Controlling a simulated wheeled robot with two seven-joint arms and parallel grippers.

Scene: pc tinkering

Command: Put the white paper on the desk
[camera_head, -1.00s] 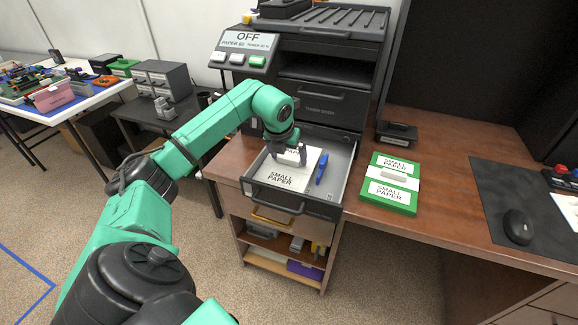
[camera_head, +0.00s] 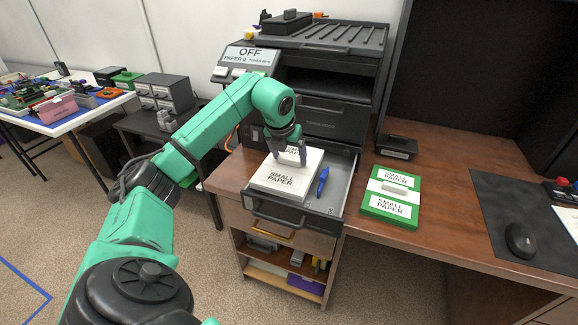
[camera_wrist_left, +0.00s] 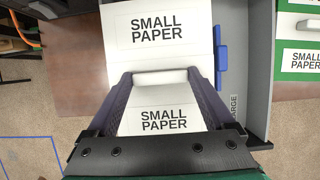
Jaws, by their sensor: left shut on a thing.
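The white paper (camera_head: 276,180) is a thick block marked SMALL PAPER. It sits at the open printer drawer (camera_head: 338,189), seemingly raised above the drawer floor. My left gripper (camera_head: 291,158) reaches down onto its top from the left and is shut on the raised white handle across its middle. In the left wrist view the paper (camera_wrist_left: 157,62) lies below the fingers (camera_wrist_left: 165,85), with the handle between them. The wooden desk (camera_head: 440,167) is to the right. My right gripper is not in view.
A blue clip-like piece (camera_head: 322,180) lies in the drawer beside the paper. A green SMALL PAPER pack (camera_head: 390,192) lies on the desk. The desk between pack and mat is clear.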

